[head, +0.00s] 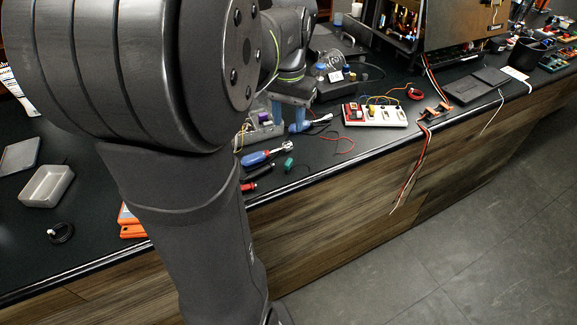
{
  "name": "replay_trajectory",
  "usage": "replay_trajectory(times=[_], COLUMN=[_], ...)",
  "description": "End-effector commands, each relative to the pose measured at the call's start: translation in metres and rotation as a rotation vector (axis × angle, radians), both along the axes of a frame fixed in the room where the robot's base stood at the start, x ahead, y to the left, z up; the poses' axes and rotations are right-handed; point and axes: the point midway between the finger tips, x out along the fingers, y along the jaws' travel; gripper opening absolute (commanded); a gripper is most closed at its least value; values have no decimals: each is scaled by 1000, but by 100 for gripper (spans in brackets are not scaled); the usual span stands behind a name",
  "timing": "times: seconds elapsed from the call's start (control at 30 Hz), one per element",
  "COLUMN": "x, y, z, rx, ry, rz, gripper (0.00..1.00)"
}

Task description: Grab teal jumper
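A small teal piece (288,164), which looks like the teal jumper, lies on the dark bench top near its front edge, just right of a blue-handled screwdriver. My gripper (287,115) is above the bench, farther back than the teal piece and apart from it. Its two blue-grey fingers point down with a gap between them, and I see nothing held there. My arm's large dark links cover the left middle of the view.
A grey tray (261,131) with small parts is beside my gripper. Around the teal piece are the screwdriver (256,158), a red wire (341,145) and a blue-handled tool (302,126). A white-and-red board (376,115) is to the right. An open metal box (46,186) is at left.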

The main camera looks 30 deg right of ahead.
Motion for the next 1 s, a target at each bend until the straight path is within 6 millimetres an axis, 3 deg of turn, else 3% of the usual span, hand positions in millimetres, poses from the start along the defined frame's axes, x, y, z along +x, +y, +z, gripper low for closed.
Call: replay_trajectory(times=[0.3, 0.63, 0.83, 1.0], x=[-1, -3, -8, -7], y=[0, 1, 4, 3], z=[-69, -97, -127, -140], rx=[4, 4, 5, 4], ry=[3, 2, 4, 2], rz=[-3, -4, -4, -5], gripper=[39, 39, 39, 39])
